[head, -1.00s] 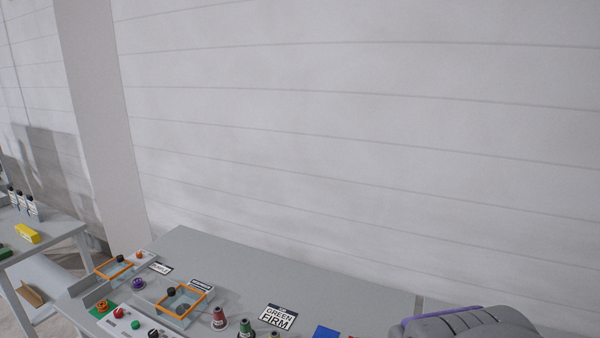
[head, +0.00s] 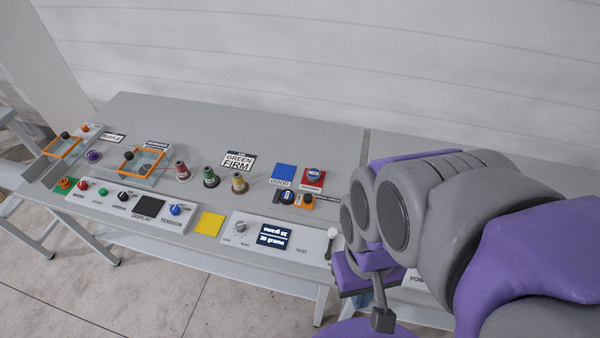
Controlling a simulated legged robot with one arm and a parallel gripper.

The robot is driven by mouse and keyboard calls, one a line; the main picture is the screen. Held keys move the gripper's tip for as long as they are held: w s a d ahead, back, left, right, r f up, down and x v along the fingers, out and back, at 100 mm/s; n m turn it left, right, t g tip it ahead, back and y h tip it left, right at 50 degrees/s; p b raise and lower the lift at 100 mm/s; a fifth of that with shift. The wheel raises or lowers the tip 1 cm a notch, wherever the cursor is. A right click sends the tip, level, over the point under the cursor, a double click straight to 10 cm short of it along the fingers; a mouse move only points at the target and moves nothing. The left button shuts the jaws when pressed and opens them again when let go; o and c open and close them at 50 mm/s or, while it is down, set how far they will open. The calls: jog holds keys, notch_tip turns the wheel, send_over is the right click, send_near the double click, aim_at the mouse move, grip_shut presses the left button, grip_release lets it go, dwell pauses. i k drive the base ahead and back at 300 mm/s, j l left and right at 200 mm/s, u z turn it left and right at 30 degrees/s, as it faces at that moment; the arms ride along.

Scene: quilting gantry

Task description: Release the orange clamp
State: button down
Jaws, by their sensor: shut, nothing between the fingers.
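A small orange piece (head: 305,201) with a dark round knob beside it lies on the table right of centre, just in front of a blue and a red square. It is the likeliest orange clamp, but it is too small to tell its state. My gripper (head: 380,312) hangs low in front of the table's front edge, below my large grey and purple arm joints. It is partly hidden by the arm, shut and empty, and apart from the orange piece.
Thread cones (head: 210,178) stand mid-table. A control panel (head: 104,200) and a display panel (head: 236,238) line the front edge. The back of the table is clear.

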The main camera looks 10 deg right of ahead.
aim_at(306, 201)
jog(key=i+j+u, duration=0.1)
jog(key=j+u, duration=0.3)
jog(key=i+j+u, duration=0.2)
jog(key=u, duration=0.2)
jog(key=i+u, duration=0.1)
jog(key=i, duration=0.05)
